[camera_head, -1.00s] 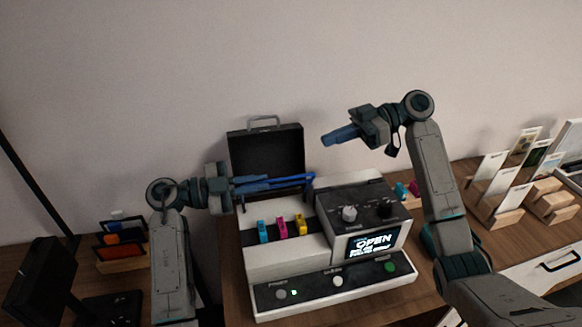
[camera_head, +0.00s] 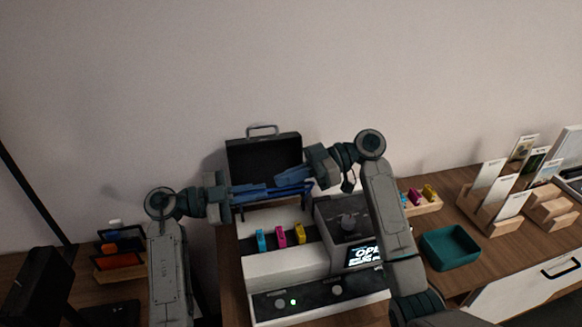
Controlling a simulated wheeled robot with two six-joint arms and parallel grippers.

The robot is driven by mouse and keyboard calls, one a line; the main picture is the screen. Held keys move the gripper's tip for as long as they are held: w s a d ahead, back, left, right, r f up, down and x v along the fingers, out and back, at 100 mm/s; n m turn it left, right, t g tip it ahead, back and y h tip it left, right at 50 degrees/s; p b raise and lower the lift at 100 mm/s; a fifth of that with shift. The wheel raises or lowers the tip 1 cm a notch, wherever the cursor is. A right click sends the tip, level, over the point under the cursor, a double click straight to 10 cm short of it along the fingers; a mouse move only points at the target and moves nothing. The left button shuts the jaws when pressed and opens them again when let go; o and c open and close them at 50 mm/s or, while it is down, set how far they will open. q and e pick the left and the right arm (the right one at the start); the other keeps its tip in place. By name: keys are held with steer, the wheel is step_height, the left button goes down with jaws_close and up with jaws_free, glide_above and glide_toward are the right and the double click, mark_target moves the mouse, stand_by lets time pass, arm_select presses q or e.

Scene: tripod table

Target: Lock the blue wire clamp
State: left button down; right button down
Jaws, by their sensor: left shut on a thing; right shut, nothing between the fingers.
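The white machine (camera_head: 285,268) stands on the table. The screen (camera_head: 362,256) is partly hidden by my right arm.
An open black case (camera_head: 264,157) with a handle stands behind the grippers. A teal tray (camera_head: 450,247), a wooden holder with small coloured pieces (camera_head: 429,192) and wooden card stands (camera_head: 495,205) are at the right. A rack with orange-marked pieces (camera_head: 119,261) is at the left.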

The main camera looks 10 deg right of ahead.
stand_by(0.3)
arm_select(q)
steer(key=shift+r, duration=0.2)
arm_select(e)
steer(key=shift+s+f, duration=0.6)
steer(key=shift+f, duration=0.15)
arm_select(q)
steer(key=c, duration=1.6)
jaws_free()
steer(key=shift+s, duration=0.1)
steer(key=shift+o, duration=0.2)
